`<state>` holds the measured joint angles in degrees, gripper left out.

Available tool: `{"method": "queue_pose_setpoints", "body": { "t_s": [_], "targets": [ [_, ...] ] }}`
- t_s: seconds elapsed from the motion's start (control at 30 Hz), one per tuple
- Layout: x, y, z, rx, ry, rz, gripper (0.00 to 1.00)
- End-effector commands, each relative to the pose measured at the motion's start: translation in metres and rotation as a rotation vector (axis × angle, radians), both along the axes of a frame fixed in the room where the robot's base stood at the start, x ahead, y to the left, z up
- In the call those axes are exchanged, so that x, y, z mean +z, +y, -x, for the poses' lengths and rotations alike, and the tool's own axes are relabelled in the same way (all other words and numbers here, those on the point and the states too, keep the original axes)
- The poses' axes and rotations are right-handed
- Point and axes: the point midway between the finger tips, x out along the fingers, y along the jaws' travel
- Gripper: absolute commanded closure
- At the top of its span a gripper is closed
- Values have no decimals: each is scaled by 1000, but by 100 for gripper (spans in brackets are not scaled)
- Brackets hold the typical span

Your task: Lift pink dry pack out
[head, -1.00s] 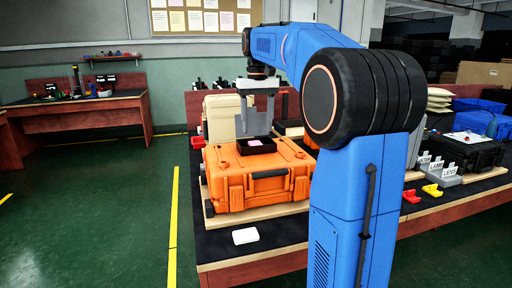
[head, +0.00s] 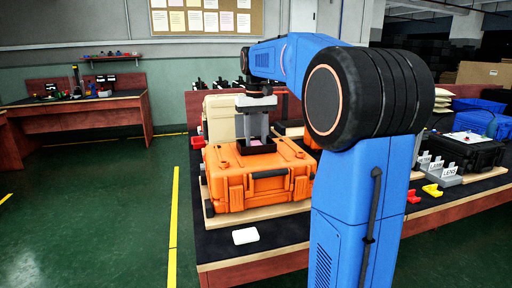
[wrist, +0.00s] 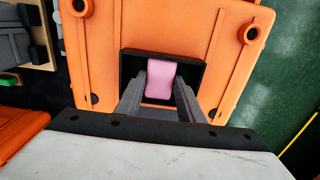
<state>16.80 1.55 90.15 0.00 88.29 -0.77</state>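The pink dry pack (wrist: 160,78) lies in a small black open tray (wrist: 196,72) on top of the orange case (wrist: 100,60). In the head view the tray (head: 270,148) and case (head: 235,190) show, with only a sliver of the pack visible. My gripper (wrist: 161,88) points down over the tray, its grey fingers apart on either side of the pack. In the head view my gripper (head: 256,138) reaches down into the tray. I cannot tell whether the fingers touch the pack.
The case stands on a dark-topped workbench (head: 270,238). A beige case (head: 219,118) stands behind it. A white object (head: 245,236) lies in front. Red and yellow parts (head: 432,190), labelled blocks and a black case (head: 470,150) lie to the right.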

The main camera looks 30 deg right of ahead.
Motion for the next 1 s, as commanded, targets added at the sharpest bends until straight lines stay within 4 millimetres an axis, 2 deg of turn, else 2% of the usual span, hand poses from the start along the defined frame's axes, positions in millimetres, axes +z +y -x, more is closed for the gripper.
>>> {"method": "queue_pose_setpoints", "body": {
  "t_s": [0.3,0.47,0.67,1.0],
  "targets": [
    [1,0,0,0,0,0,87],
    [14,0,-1,0,-2,1,87],
    [54,0,-1,0,-3,1,87],
    [137,0,-1,0,-3,1,87]
  ]
}}
